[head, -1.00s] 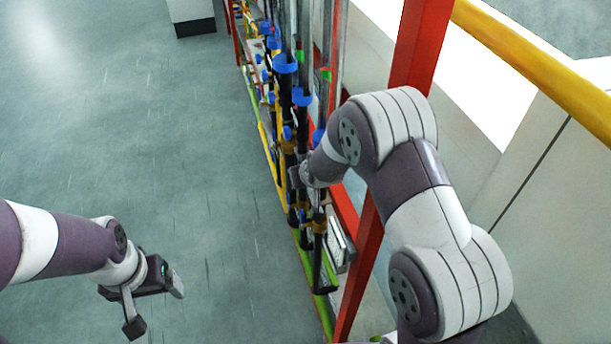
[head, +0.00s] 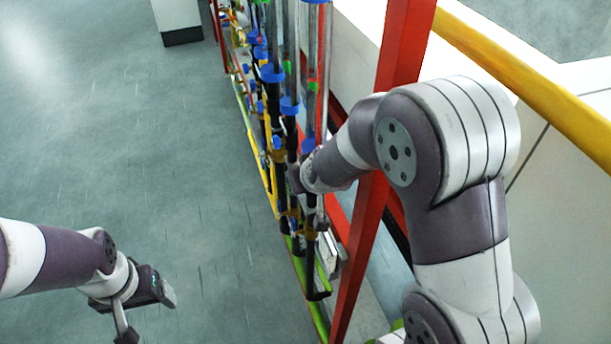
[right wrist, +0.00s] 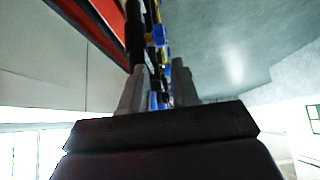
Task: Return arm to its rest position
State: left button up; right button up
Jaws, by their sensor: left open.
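My left gripper (head: 148,314) is at the lower left of the head view, open and empty over bare floor. My right arm comes in from the right of the head view and reaches across to the rack of black and grey tubes (head: 275,110). Its gripper (head: 296,178) is small and partly hidden there, close to the dark tubes. In the right wrist view the two grey fingers of my right gripper (right wrist: 158,88) stand apart, with tubes and blue clamps seen beyond the gap. I cannot tell whether a finger touches a tube.
A red upright post (head: 398,60) stands right beside my right arm. A yellow rail (head: 530,65) and pale panels lie at the right. A white box-shaped unit (head: 178,18) stands at the back. The grey-green floor (head: 130,130) on the left is clear.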

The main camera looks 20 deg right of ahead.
dwell(0.3)
jog(key=shift+s, duration=0.1)
jog(key=s+d+f+g+b, duration=0.2)
jog(key=s+f+g+b, duration=0.4)
jog(key=s+f+b, duration=0.9)
jog(key=shift+s+d+f, duration=0.15)
jog(key=shift+s+f, duration=0.65)
jog(key=shift+s, duration=0.3)
dwell(0.7)
